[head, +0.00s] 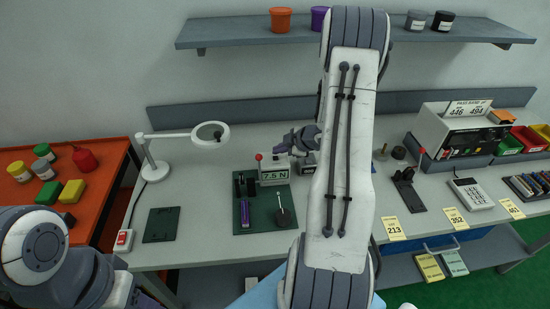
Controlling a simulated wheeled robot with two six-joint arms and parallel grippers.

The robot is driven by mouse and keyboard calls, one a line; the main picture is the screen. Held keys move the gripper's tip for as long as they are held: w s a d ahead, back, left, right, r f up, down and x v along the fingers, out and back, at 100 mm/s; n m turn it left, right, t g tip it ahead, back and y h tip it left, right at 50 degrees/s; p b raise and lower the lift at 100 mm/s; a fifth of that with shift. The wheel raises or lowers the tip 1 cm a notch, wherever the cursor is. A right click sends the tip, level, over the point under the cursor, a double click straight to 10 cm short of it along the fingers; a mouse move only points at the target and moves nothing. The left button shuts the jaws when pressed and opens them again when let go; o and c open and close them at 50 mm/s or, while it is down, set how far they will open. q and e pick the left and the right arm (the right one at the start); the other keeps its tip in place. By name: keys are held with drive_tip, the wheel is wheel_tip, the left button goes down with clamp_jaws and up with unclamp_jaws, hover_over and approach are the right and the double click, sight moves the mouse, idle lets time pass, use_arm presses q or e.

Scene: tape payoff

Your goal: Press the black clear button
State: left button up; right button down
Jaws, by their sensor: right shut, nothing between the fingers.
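A small display box reading 7.5 N (273,176) stands on a dark green base plate (262,222) on the grey bench, with a red ball-topped post at its left. A black clear button cannot be made out at this size; part of the fixture's right side is hidden by my right arm. My right gripper (284,146) is shut and empty, just behind and above the display box in the picture. It looks apart from the box, though its height is hard to judge. My left arm shows at the lower left, but its gripper is not in view.
A magnifier lamp (153,170), dark flat plate (161,225) and red-button switch box (123,240) stand left of the fixture. A white tester (458,132), black stand (408,190) and keypad device (470,194) stand right. A shelf (250,33) hangs above.

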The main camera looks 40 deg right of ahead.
drive_tip(key=shift+f, duration=0.1)
idle(0.7)
drive_tip(key=shift+f, duration=0.3)
drive_tip(key=shift+f+b, duration=0.4)
drive_tip(key=shift+b, duration=0.1)
idle(0.4)
drive_tip(key=shift+s, duration=0.1)
drive_tip(key=shift+r+p, duration=0.8)
wheel_tip(320, 180, up, 5)
drive_tip(key=p, duration=0.5)
drive_tip(key=shift+r, duration=0.1)
idle(0.7)
